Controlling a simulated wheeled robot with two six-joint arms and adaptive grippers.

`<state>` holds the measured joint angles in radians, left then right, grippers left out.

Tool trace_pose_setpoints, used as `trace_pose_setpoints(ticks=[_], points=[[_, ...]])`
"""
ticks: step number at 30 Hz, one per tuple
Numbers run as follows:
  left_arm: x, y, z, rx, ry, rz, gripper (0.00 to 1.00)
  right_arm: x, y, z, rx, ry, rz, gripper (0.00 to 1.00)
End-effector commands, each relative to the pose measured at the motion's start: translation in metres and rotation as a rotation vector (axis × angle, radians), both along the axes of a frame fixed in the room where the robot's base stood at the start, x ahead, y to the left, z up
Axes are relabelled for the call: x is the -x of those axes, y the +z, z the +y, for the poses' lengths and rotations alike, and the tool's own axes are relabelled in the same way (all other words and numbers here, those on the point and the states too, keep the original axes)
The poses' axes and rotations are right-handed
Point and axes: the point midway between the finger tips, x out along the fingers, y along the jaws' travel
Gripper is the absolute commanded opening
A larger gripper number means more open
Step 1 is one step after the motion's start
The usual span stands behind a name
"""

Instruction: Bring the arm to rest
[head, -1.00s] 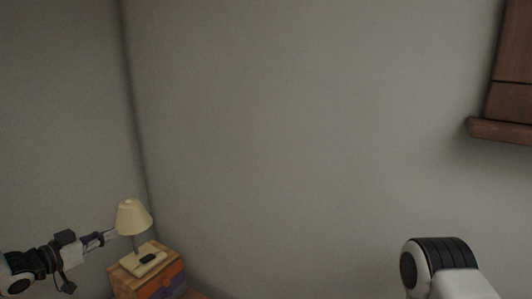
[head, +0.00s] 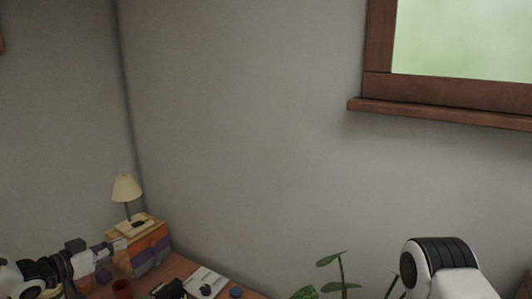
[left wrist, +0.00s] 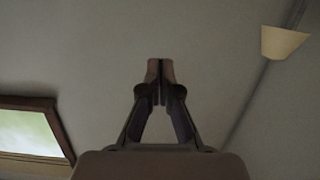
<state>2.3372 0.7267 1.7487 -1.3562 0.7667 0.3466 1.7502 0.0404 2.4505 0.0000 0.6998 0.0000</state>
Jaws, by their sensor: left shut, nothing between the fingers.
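My left arm comes in from the lower left of the head view. Its gripper (head: 118,245) is at the left end of the desk, overlapping the small drawer box in the picture. In the left wrist view the two fingers (left wrist: 160,70) meet at the tips, with nothing between them. Of my right arm only a white and black joint shows at the lower right of the head view. My right gripper is not in view.
A cream lamp (head: 126,189) stands on a wooden drawer box (head: 150,238) in the corner; its shade shows in the left wrist view (left wrist: 281,43). A red cup (head: 121,289), several small items and a plant (head: 337,262) are below. A framed window (head: 450,93) is at upper right.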

Motion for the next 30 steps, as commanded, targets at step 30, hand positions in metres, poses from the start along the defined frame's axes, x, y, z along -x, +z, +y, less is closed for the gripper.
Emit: trace_pose_setpoints(ticks=[30], points=[[0.36, -0.323, -0.131, -0.292, 0.39, 1.24, 0.0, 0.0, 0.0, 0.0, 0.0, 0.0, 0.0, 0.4]])
